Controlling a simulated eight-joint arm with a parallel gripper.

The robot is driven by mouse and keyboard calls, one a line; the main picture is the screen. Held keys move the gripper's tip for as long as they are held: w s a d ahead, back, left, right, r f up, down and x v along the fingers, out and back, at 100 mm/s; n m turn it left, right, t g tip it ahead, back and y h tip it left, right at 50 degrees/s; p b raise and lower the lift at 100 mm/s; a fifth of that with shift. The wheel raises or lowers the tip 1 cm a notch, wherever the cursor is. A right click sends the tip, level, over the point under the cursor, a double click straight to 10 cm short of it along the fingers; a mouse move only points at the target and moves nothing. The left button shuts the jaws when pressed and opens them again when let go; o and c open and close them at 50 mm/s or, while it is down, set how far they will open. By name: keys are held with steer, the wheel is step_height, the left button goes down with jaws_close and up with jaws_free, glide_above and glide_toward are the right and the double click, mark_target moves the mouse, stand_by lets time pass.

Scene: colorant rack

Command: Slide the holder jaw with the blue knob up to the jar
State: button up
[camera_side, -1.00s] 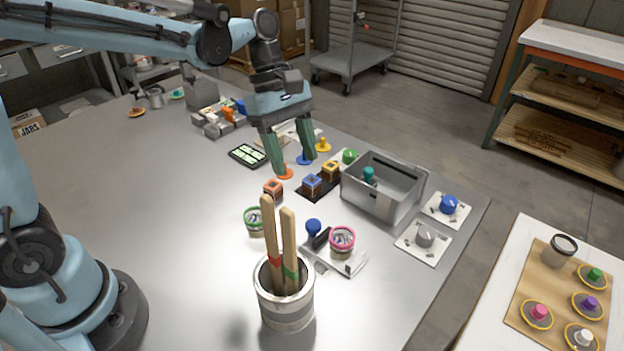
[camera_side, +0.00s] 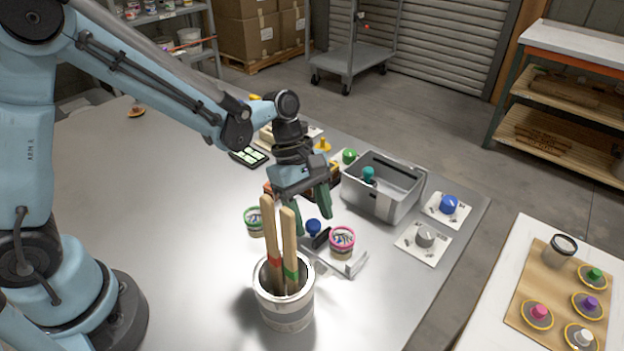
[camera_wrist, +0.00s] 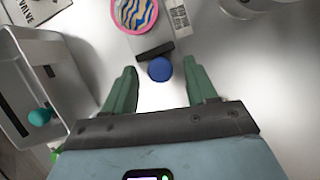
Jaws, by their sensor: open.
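The blue knob (camera_side: 313,226) sits on the dark holder jaw (camera_side: 321,240), left of the pink-rimmed jar (camera_side: 342,240). The jar stands on a pale holder base (camera_side: 350,264). My gripper (camera_side: 313,218) is open above the knob, fingers pointing down. In the wrist view, the blue knob (camera_wrist: 160,69) shows between the fingertips of my gripper (camera_wrist: 160,66), with space on both sides. The dark jaw (camera_wrist: 153,50) lies between knob and jar (camera_wrist: 135,14); a narrow gap seems to separate jaw and jar. The fingers do not appear to touch the knob.
A white can (camera_side: 286,308) with two tall wooden sticks stands in front of my gripper. A green-rimmed jar (camera_side: 253,221) is to the left. A grey bin (camera_side: 405,200) with a teal knob is behind right. Two dial plates (camera_side: 423,243) lie at the right edge.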

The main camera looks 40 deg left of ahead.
steer(key=shift+f, duration=0.1)
steer(key=shift+c, duration=0.3)
jaws_close()
steer(key=shift+d, duration=0.1)
steer(key=shift+d, duration=1.05)
steer(key=shift+o, duration=0.3)
jaws_free()
steer(key=shift+a, duration=0.1)
steer(key=v, duration=1.2)
